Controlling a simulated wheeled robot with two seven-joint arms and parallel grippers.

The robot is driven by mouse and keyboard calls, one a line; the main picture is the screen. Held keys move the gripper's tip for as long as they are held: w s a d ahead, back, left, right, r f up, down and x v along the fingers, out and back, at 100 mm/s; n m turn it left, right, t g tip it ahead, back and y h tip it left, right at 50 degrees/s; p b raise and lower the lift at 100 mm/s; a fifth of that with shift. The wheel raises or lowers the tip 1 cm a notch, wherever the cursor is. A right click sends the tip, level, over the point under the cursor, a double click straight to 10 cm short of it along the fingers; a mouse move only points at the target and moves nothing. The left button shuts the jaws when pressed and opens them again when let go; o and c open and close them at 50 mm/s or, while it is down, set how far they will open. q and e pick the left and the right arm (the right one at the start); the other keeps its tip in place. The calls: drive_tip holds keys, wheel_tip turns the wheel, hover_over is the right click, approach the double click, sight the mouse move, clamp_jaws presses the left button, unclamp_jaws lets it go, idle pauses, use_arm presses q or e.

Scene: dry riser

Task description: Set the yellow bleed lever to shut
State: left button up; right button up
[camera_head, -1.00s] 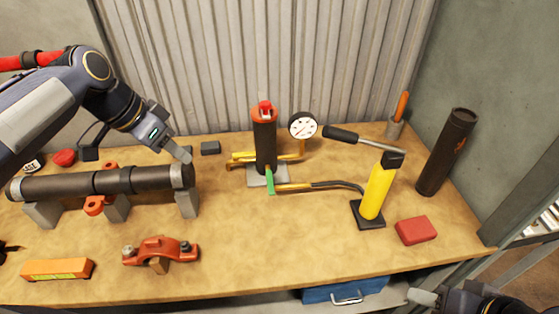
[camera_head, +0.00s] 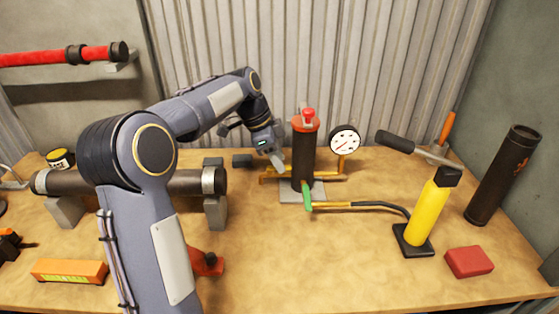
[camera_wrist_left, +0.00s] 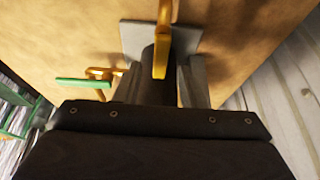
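The riser (camera_head: 303,160) is a dark upright cylinder with a red top on a grey base plate. A yellow bar (camera_head: 275,179) sticks out left at its foot; I take it as the bleed lever. My left gripper (camera_head: 277,160) is just left of the riser, over this bar. In the left wrist view, the fingers (camera_wrist_left: 160,85) stand apart with a yellow bar (camera_wrist_left: 161,52) between them; contact cannot be told. A green-handled lever (camera_head: 307,195) stands at the riser's front, also left in the wrist view (camera_wrist_left: 85,83). My right gripper is out of view.
A dial gauge (camera_head: 344,141) stands right of the riser. A yellow bottle (camera_head: 427,215) on a black base is further right, joined by a hose. A red block (camera_head: 469,262) lies near it. A dark horizontal pipe (camera_head: 60,182) on blocks lies left. The front middle bench is clear.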

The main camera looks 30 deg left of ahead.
use_arm(q)
drive_tip(key=shift+d+f, duration=0.1)
drive_tip(key=shift+f, duration=0.2)
clamp_jaws()
